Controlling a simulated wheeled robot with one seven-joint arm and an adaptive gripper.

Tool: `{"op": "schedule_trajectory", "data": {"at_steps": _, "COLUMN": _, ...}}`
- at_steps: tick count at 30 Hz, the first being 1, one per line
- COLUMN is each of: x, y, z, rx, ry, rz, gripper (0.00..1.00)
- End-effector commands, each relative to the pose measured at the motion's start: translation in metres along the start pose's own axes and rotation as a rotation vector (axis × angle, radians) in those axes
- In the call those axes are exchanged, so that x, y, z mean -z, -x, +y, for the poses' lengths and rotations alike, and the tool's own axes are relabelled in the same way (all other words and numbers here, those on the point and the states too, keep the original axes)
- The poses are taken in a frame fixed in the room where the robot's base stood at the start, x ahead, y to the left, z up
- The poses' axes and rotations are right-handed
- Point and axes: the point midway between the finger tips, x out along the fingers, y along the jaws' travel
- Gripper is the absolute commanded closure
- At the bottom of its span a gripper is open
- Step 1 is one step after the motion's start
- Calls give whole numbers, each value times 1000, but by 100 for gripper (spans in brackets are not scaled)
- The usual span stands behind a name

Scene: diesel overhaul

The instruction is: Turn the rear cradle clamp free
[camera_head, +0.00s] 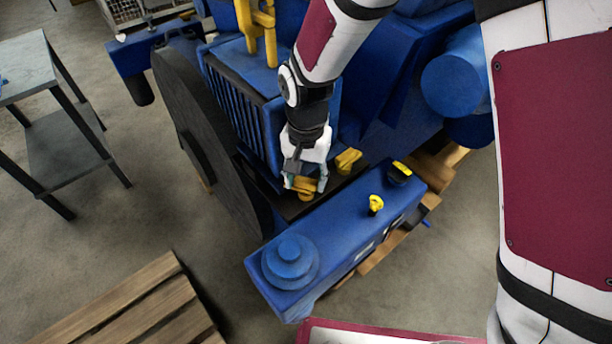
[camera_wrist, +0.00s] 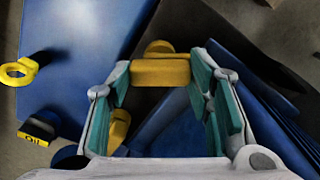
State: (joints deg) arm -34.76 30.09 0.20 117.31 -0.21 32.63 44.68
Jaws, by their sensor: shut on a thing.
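Two yellow clamps sit on the dark rail between the blue engine and a long blue tank. One clamp (camera_head: 304,194) is at my gripper (camera_head: 306,180), and the other clamp (camera_head: 348,160) stands just to its right. In the wrist view, the first clamp (camera_wrist: 160,71) lies between the teal-padded fingertips, which are shut on it. The second clamp (camera_wrist: 118,130) shows beside the left finger. The fingers partly hide the held clamp in the head view. Nothing marks which clamp is the rear one.
The blue tank (camera_head: 330,235) lies close in front of the clamps, with a yellow ring handle (camera_head: 375,203) and a yellow-topped oil cap (camera_head: 399,172) standing up. A grey table (camera_head: 28,65) is at left. A wooden pallet (camera_head: 130,310) is at lower left.

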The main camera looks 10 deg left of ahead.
Motion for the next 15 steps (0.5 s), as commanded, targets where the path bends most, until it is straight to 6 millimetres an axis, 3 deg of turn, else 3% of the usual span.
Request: {"op": "schedule_trajectory", "data": {"at_steps": 15, "x": 1, "y": 0, "z": 0, "rx": 1, "ry": 489, "rz": 1, "gripper": 81}}
